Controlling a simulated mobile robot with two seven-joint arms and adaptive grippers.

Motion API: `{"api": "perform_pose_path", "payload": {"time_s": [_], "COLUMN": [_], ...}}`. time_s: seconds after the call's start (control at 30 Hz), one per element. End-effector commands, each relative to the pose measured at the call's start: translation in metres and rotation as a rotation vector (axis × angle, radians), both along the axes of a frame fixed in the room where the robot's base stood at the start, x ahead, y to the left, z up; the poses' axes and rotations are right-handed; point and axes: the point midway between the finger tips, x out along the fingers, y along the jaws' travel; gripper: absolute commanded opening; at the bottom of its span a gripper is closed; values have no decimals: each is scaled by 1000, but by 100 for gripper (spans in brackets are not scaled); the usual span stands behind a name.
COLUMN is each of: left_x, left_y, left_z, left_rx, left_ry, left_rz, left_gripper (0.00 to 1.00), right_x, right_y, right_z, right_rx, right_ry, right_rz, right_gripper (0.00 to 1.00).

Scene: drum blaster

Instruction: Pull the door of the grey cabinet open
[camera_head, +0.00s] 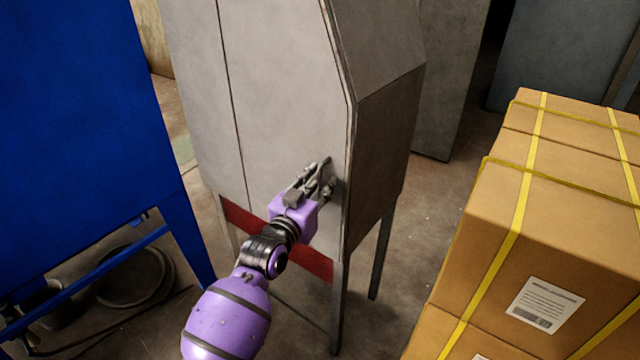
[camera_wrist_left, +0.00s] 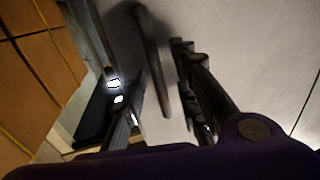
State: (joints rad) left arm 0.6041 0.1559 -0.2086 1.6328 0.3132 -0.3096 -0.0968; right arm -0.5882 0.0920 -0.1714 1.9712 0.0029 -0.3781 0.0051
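The grey cabinet (camera_head: 385,130) stands on legs in the middle of the head view, with a red strip along its lower front. Its door (camera_head: 275,95) looks closed flush with the body. My left gripper (camera_head: 318,178) is at the door's lower right, by the handle (camera_head: 326,165). In the left wrist view the dark bar handle (camera_wrist_left: 151,55) runs between the two spread fingers of my left gripper (camera_wrist_left: 158,95). Gaps show on both sides of the bar, so the gripper looks open around it. My right gripper is not in view.
Stacked cardboard boxes (camera_head: 560,220) with yellow straps stand at the right. A blue metal unit (camera_head: 80,110) stands at the left, with a dark round object (camera_head: 135,280) under it. Bare floor (camera_head: 410,240) lies between the cabinet and the boxes.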

Motion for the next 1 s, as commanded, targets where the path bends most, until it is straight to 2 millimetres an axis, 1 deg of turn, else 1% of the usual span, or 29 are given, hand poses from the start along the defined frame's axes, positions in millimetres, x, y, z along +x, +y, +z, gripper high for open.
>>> {"api": "perform_pose_path", "payload": {"time_s": [0.27, 0.4, 0.5, 1.0], "left_x": [2, 2, 2, 1], "left_y": [-1, -1, -1, 0], "left_z": [0, 0, 0, -1], "left_rx": [-1, -1, -1, 1], "left_ry": [0, 0, 0, 0], "left_rz": [0, 0, 0, -6], "left_gripper": [28, 11, 0, 0], "right_x": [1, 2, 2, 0], "right_y": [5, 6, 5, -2], "right_z": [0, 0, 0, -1], "right_rx": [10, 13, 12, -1], "right_ry": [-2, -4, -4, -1], "right_rz": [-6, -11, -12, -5], "right_gripper": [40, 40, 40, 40]}}
